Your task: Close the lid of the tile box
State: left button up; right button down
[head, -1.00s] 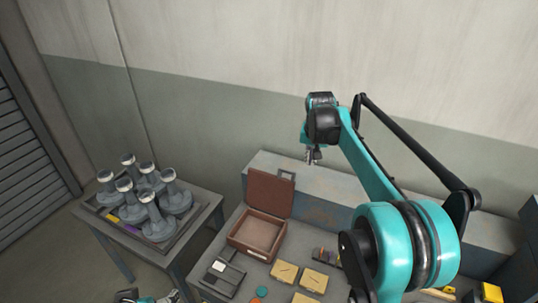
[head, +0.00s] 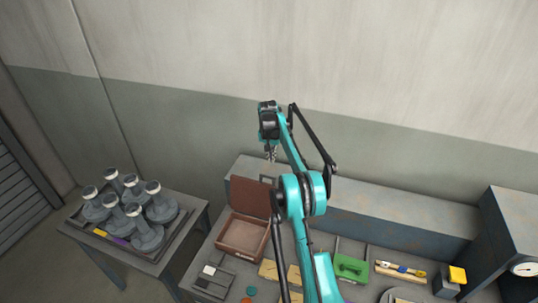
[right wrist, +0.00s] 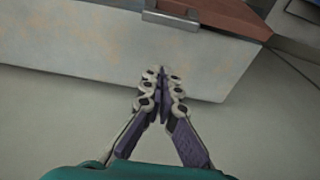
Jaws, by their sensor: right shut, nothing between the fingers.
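The tile box (head: 231,248) is a brown open box on the workbench in the head view. Its lid (head: 249,196) stands upright at the box's back side, open. My right gripper (head: 270,155) hangs above and a little behind the lid, apart from it, pointing down near the wall. In the right wrist view its fingers (right wrist: 162,78) are together with nothing between them, and a brown panel, apparently the lid (right wrist: 230,14), shows at the top edge. My left gripper is not in view.
A raised grey ledge (head: 395,218) runs along the bench's back. A side table at left holds several grey flasks (head: 145,232). A dark tray (head: 213,280), a green piece (head: 351,267) and yellow tiles (head: 268,270) lie near the box. A cabinet stands at right.

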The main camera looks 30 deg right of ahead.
jog(key=f, duration=0.1)
jog(key=s+a+f, duration=0.1)
jog(key=f, duration=0.1)
jog(key=s+a+f+p, duration=0.1)
jog(key=f, duration=0.1)
jog(key=shift+a, duration=0.1)
dwell(0.3)
jog(key=shift+a, duration=0.1)
